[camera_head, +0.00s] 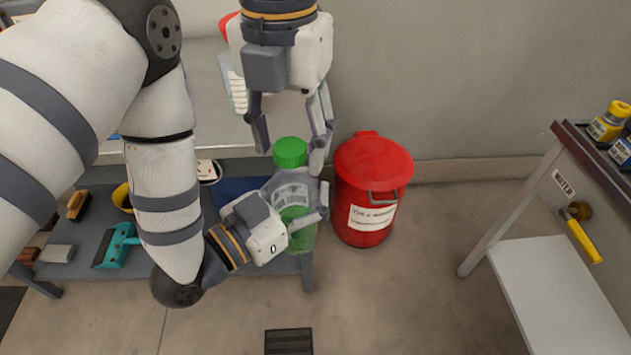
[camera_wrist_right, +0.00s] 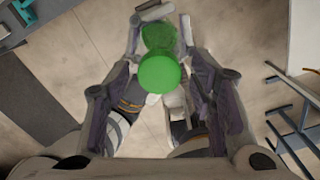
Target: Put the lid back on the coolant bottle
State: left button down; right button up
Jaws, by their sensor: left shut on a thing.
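The coolant bottle (camera_head: 293,195) is clear, with a pale label and green liquid low inside. It is upright in the head view. My left gripper (camera_head: 300,205) is shut on its body. The green lid (camera_head: 290,152) is at the top of the bottle, over the neck; I cannot tell whether it is seated. My right gripper (camera_head: 291,158) reaches down from above, its fingers spread on both sides of the lid with gaps showing. In the right wrist view the lid (camera_wrist_right: 160,74) lies between the open fingers, with the green of the bottle (camera_wrist_right: 160,36) beyond it.
A red bin (camera_head: 372,185) stands on the floor just right of the grippers. A grey workbench (camera_head: 205,75) with a lower shelf is behind and left. A teal tool (camera_head: 116,245) lies on that shelf. A side table (camera_head: 560,290) is at the right.

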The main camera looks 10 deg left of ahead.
grip_shut()
jog(key=m, duration=0.3)
jog(key=shift+m, duration=0.4)
jog(key=m, duration=0.3)
jog(key=shift+m, duration=0.4)
jog(key=m, duration=0.3)
jog(key=shift+m, duration=0.4)
jog(key=m, duration=0.3)
jog(key=shift+m, duration=0.3)
jog(key=m, duration=0.4)
jog(key=shift+s+m, duration=0.1)
jog(key=shift+m, duration=0.2)
jog(key=shift+f, duration=0.1)
jog(key=shift+o, duration=0.4)
grip_release()
